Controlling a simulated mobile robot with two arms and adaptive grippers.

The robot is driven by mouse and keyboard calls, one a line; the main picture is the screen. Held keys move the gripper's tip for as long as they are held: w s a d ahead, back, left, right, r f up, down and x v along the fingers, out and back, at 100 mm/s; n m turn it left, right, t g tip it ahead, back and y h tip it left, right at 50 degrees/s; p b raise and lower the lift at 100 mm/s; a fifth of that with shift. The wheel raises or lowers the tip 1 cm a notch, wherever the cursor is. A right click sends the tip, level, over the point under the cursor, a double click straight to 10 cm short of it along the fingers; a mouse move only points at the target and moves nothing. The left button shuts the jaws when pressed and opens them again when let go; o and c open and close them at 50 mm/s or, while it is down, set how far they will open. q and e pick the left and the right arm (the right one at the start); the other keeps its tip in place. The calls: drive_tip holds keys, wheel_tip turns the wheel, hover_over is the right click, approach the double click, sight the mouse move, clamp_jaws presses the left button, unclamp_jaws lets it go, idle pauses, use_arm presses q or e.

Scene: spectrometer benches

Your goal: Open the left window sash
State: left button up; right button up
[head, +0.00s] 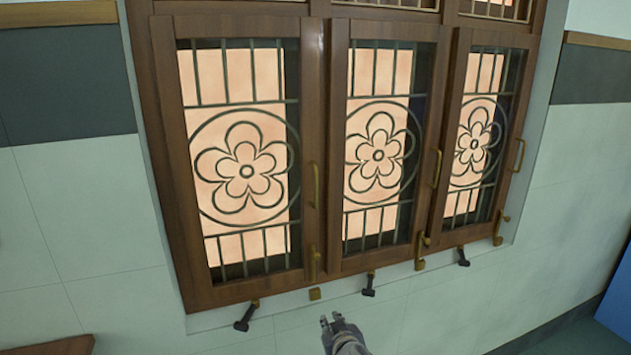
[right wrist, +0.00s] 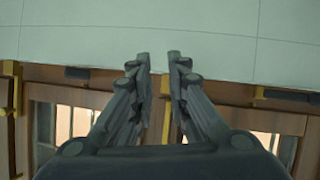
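The left window sash (head: 308,130) is a brown wooden frame with a dark flower grille, and it looks closed in the head view. Its brass pull handle (head: 316,185) stands upright on its right stile. My right gripper (head: 330,318) is below the sill, just under and right of that block, apart from the window. In the right wrist view its fingertips (right wrist: 158,57) stand a small gap apart, with nothing held. My left gripper is not in view.
The middle sash (head: 437,130) and right sash (head: 517,110) have similar handles and latches. Dark-knobbed stays (head: 243,320) stick out along the sill, one (head: 369,286) close to my right gripper. A brown wooden surface (head: 50,346) is at lower left; a blue panel (head: 617,305) at right.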

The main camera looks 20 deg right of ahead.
wheel_tip(320, 180, up, 20)
drive_tip(key=w+a+f+m+t+p, duration=0.1)
drive_tip(key=w+t, duration=0.2)
drive_tip(key=m+t+h, duration=0.1)
drive_tip(key=t, duration=0.2)
approach(316, 190)
drive_tip(key=w+p, duration=0.1)
drive_tip(key=w, duration=0.2)
drive_tip(key=w+d+p, duration=0.1)
drive_tip(key=w, duration=0.3)
drive_tip(key=w+p, duration=0.1)
drive_tip(key=w, duration=0.2)
drive_tip(key=shift+w+d+r+p, duration=0.2)
drive_tip(key=shift+d+r+p, duration=0.05)
drive_tip(key=shift+d+p, duration=0.1)
clamp_jaws()
